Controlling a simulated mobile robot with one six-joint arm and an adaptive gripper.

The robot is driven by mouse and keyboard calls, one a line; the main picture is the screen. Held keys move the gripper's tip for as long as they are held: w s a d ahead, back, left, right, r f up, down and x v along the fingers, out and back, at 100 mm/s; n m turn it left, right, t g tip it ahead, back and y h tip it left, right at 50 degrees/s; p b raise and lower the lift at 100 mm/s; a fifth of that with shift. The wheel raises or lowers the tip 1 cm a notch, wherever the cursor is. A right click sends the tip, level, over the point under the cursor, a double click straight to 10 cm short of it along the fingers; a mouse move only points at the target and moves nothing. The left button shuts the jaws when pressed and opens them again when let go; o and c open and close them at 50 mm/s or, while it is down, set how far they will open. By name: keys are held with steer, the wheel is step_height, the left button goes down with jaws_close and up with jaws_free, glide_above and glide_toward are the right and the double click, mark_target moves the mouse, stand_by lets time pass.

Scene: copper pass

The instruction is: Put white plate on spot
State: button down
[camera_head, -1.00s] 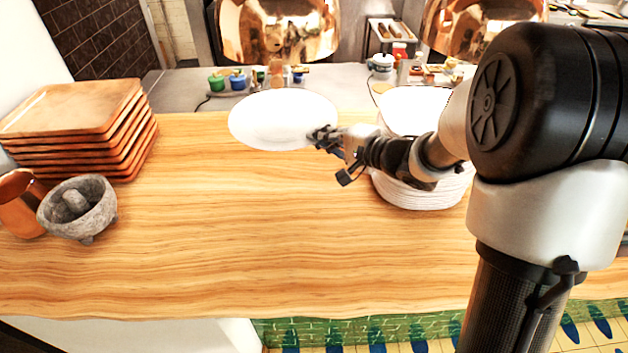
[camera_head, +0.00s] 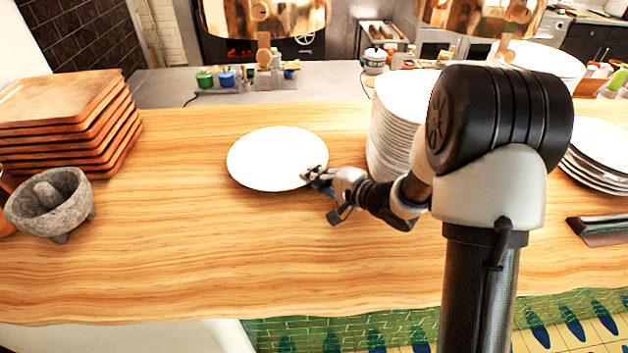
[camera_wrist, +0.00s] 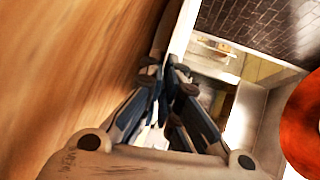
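The white plate (camera_head: 270,158) is level over the middle of the wooden counter, low on or just above the wood; I cannot tell whether it touches. My gripper (camera_head: 314,178) is at its right rim with the fingers closed on the edge. In the wrist view, the fingers (camera_wrist: 165,85) come together at a thin white strip, the plate (camera_wrist: 182,30) seen edge-on. No marked spot shows on the counter (camera_head: 200,260); the plate hides the wood beneath it.
A tall stack of white plates (camera_head: 385,140) stands right of my gripper. Stacked wooden trays (camera_head: 65,125) and a stone mortar (camera_head: 50,208) are at left. More plates (camera_head: 600,150) lie far right. The counter's front middle is clear.

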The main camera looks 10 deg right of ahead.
steer(key=shift+r, duration=0.1)
steer(key=c, duration=2.3)
jaws_free()
steer(key=shift+f, duration=0.2)
steer(key=shift+o, duration=1.1)
